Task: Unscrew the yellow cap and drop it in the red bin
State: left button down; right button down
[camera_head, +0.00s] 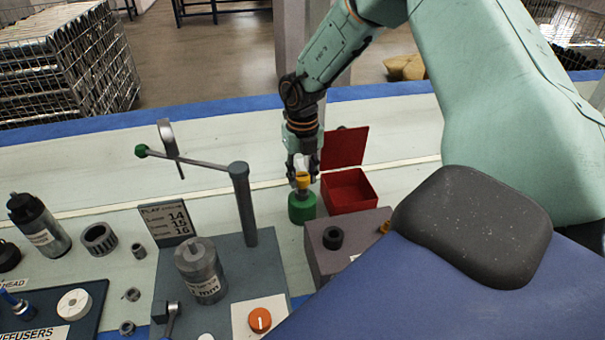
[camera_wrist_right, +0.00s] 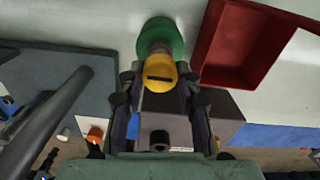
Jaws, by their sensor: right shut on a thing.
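The yellow cap (camera_head: 302,178) is between the fingers of my right gripper (camera_head: 301,176). In the right wrist view the cap (camera_wrist_right: 160,77) shows its round top with a dark slot, and the gripper (camera_wrist_right: 160,82) has a finger on each side of it. A green container (camera_head: 302,209) stands upright on the bench directly below the cap. In the wrist view the green container (camera_wrist_right: 160,38) lies just beyond the cap. I cannot tell whether the cap still touches its neck. The red bin (camera_head: 349,191) stands open just right of the container. My left gripper is not seen.
A grey block (camera_head: 330,262) with a black knob sits in front of the bin. A grey stand with a post (camera_head: 242,205) and lever arm rises to the left. A grey cylinder (camera_head: 201,270), an orange knob (camera_head: 260,319) and a dark bottle (camera_head: 38,222) are further left.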

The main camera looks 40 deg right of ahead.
jog(key=shift+r, duration=0.1)
jog(key=shift+r+p, duration=1.15)
jog(key=shift+r, duration=0.25)
